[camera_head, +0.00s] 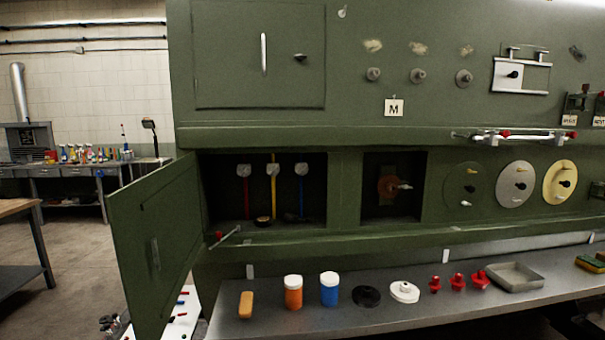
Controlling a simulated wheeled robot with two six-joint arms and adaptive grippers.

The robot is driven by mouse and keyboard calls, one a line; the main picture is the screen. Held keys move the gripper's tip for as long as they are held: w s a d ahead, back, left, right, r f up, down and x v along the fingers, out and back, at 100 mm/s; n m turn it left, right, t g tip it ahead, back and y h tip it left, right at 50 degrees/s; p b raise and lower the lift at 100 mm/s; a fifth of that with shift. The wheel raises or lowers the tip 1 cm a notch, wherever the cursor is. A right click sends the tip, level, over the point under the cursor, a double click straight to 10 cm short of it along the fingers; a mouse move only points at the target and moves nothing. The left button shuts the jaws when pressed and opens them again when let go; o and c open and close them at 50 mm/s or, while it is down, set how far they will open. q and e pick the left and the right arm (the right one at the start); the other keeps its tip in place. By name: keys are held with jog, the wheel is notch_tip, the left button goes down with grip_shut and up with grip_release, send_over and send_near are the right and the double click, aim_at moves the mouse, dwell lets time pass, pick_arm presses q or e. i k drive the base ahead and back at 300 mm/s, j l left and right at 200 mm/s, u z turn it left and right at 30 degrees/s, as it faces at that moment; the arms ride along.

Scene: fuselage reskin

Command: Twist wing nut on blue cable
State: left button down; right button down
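The blue cable (301,196) hangs on the right inside the open compartment in the green panel. A grey fitting (301,170) sits at its top and looks like the wing nut, but it is too small to make out its wings or angle. A yellow cable (274,187) and a red cable (245,197) hang to its left, each with a similar grey fitting on or near its upper part. The lower end of the blue cable is dim in shadow. Neither of my grippers can be made out in this view.
The compartment's green door (156,245) hangs open to the left. The grey shelf (400,317) below holds an orange jar (293,292), a blue jar (329,289), red knobs and a tray (515,277).

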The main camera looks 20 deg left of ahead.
aim_at(301, 169)
jog(key=l+u, duration=0.1)
jog(key=u, duration=0.3)
jog(key=i+l+u, duration=0.1)
jog(key=u, duration=0.3)
jog(key=l+u, duration=0.2)
jog(key=u, duration=0.2)
jog(key=l+u, duration=0.15)
jog(key=u, duration=0.25)
